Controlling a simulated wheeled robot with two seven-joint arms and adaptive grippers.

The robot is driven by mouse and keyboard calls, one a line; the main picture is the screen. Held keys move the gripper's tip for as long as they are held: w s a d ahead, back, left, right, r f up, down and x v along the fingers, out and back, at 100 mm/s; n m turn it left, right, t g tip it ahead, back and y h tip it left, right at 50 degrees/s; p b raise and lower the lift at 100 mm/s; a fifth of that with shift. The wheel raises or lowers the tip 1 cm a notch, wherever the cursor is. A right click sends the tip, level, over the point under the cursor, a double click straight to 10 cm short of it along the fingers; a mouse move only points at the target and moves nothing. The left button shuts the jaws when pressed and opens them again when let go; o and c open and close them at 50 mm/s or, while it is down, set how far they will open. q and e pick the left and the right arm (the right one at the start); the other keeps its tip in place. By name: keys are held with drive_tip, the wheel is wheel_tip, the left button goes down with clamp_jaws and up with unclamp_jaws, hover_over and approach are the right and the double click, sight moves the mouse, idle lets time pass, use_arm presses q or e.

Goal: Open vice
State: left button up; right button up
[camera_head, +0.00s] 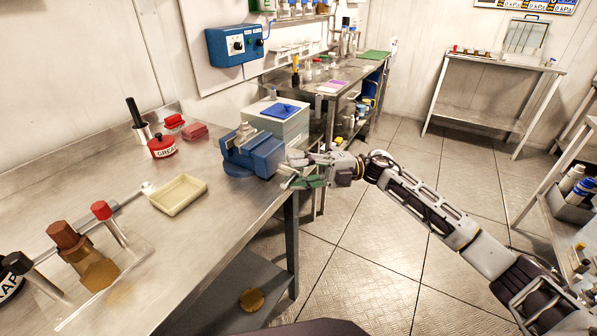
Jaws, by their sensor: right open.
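The blue vice (254,154) stands on the near metal workbench, close to its right edge. A pale metal part shows on top of it. My right gripper (287,175) is at the vice's right side, just past the bench edge, with its arm coming in from the lower right. Its fingers are open, around or beside the end of the vice where a handle would be; the handle itself is too small or hidden to make out. I cannot tell whether the fingers touch it. My left gripper is not in view.
The workbench (215,230) also holds a cream tray (178,194), a red grease pot (161,146), red blocks (193,131) and a brass fitting (88,262). A grey box with a blue lid (281,110) stands behind the vice. The floor (370,260) right of the bench is clear.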

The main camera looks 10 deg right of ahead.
drive_tip(key=shift+c, duration=0.3)
drive_tip(key=c, duration=0.7)
clamp_jaws()
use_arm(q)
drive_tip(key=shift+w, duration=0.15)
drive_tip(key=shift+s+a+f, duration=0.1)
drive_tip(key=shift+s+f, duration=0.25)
use_arm(e)
drive_tip(key=shift+f, duration=0.1)
